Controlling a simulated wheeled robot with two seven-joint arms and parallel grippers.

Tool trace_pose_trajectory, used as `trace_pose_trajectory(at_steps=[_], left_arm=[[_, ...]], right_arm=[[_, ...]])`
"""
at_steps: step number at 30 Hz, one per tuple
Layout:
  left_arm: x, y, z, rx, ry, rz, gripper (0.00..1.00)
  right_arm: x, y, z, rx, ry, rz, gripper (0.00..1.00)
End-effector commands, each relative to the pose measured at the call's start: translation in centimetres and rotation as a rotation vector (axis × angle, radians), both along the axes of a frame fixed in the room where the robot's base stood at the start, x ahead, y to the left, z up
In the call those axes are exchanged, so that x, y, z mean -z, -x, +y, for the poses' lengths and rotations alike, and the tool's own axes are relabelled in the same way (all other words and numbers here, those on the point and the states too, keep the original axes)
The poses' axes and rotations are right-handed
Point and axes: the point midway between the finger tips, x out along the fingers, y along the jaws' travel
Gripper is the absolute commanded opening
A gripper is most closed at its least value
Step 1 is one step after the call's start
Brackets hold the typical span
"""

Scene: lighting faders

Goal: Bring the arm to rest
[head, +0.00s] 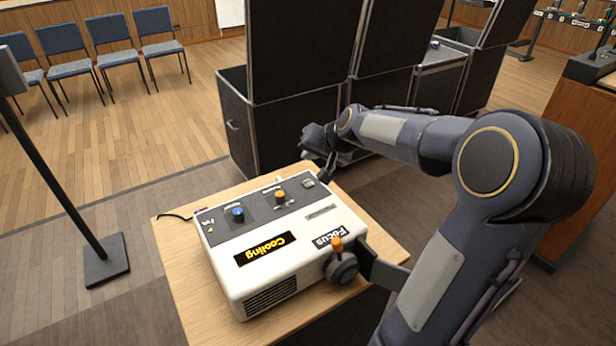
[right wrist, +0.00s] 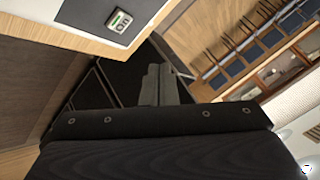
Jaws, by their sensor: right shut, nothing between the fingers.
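A white box-shaped device (head: 290,240) with a grey top panel, "Focus" and "Cooling" labels and a side vent sits on a small wooden table. My right arm comes in from the right and arches over the table's right side. My right gripper (head: 329,170) is shut and empty, near the device's far right corner; whether it touches there is unclear. In the right wrist view its fingers (right wrist: 156,86) are together, with the device's panel corner and small display (right wrist: 119,20) at upper left. My left gripper is not in view.
The panel has a blue knob (head: 237,214) and an orange knob (head: 280,196). A dark round knob with an orange top (head: 342,265) is at the device's near right side. Black cases (head: 285,130) stand behind the table. A black stand (head: 106,262) is on the left floor.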

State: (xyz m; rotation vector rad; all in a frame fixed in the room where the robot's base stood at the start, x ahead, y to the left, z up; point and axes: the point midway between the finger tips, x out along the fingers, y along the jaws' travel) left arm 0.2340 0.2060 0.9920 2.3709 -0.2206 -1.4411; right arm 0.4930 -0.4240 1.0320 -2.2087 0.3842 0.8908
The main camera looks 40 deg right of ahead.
Motion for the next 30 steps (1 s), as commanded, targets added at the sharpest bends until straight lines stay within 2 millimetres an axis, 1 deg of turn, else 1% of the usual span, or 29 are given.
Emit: trace_pose_trajectory(at_steps=[13,15,17,20,23,24,26,27,29,30], left_arm=[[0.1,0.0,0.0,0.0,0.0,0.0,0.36],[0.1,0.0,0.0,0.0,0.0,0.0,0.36],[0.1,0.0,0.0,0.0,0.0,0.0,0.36],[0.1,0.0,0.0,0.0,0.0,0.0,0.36],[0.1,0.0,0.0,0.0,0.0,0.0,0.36],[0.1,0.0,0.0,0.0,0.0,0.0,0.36],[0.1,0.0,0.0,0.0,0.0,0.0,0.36],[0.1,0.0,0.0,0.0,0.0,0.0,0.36],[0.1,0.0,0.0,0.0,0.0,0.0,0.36],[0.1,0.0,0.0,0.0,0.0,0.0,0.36]], right_arm=[[0.1,0.0,0.0,-0.001,-0.001,0.001,0.0],[-0.1,0.3,0.4,-0.009,0.001,0.001,0.0],[-0.4,0.9,1.4,-0.029,0.001,0.006,0.0],[-1.2,3.1,4.4,-0.098,0.007,0.02,0.0],[-1.7,6.9,8.7,-0.201,0.015,0.045,0.0],[-1.8,8.7,10.4,-0.245,0.022,0.058,0.0],[-1.5,11.5,12.9,-0.312,0.029,0.077,0.0],[-1.1,13.4,14.4,-0.356,0.035,0.091,0.0],[-0.4,16.2,16.4,-0.42,0.045,0.11,0.0],[0.1,17.9,17.5,-0.459,0.052,0.123,0.0]])
